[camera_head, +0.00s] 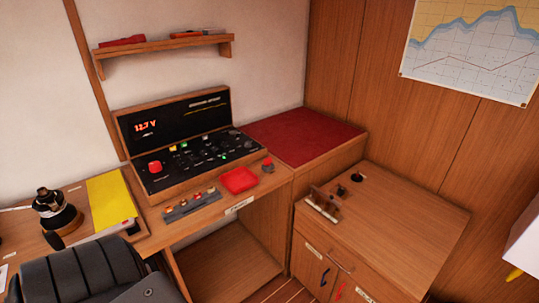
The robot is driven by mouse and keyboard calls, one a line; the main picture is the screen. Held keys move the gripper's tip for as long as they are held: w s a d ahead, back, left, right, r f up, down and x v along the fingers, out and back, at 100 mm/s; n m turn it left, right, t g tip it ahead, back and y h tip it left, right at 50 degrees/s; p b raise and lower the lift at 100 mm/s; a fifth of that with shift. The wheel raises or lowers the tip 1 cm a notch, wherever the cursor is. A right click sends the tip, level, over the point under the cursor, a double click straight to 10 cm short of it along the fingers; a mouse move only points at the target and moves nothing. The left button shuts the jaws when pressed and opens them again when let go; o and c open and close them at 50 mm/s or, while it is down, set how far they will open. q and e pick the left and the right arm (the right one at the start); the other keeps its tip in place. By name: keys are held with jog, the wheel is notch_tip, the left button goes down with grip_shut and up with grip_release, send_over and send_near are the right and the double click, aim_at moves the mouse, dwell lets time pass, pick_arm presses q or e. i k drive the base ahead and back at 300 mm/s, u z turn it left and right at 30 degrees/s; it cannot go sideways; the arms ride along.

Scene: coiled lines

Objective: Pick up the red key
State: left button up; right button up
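No object is clearly recognisable as the red key at this size. Small red candidates are a red piece (268,162) at the desk's right edge and a thin red item (338,292) on the cabinet front, beside a dark handle. A shallow red tray (238,180) lies on the desk; I cannot make out anything inside it. A red knob (155,167) sits on the left of the black switch panel (190,140). Neither of my grippers is in view.
A wooden shelf (165,47) holds red items.

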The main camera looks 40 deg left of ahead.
aim_at(267, 162)
jog(key=u, duration=0.6)
jog(key=i, duration=0.95)
jog(key=u, duration=0.9)
